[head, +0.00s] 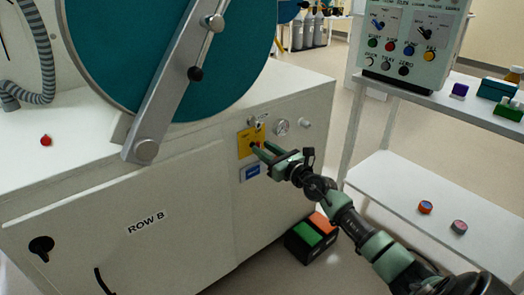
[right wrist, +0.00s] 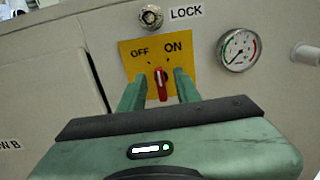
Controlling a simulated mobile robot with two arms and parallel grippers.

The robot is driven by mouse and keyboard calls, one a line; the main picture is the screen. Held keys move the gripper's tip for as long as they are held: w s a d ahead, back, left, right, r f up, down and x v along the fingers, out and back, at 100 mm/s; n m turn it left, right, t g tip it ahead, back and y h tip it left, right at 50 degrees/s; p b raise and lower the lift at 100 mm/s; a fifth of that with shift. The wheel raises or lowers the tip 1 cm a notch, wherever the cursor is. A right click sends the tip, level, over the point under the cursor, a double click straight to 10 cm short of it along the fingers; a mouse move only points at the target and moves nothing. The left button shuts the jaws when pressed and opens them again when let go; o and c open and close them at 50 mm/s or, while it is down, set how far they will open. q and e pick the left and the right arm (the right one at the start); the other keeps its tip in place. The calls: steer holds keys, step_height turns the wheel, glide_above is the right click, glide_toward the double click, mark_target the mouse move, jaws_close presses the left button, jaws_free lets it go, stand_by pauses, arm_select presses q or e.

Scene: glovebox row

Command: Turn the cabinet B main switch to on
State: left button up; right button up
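The main switch is a small red knob (right wrist: 161,86) on a yellow plate (right wrist: 131,65) marked OFF and ON, on the end face of the white cabinet labelled ROW B (head: 146,222). In the right wrist view the knob's handle stands roughly upright, its top between the two words; I cannot tell its exact setting. The yellow plate also shows in the head view (head: 243,147). My right gripper (head: 263,151) is open, its green fingers on either side of the knob with gaps visible; contact cannot be seen. My left gripper is out of view.
A round lock (right wrist: 151,16) sits above the plate and a gauge (right wrist: 239,50) to its right. A big teal disc (head: 170,50) with a metal arm covers the cabinet's upper part. A shelf (head: 440,205) and a control box (head: 410,45) stand at right.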

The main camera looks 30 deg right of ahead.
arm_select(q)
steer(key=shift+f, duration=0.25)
arm_select(e)
steer(key=shift+w, duration=0.7)
jaws_close()
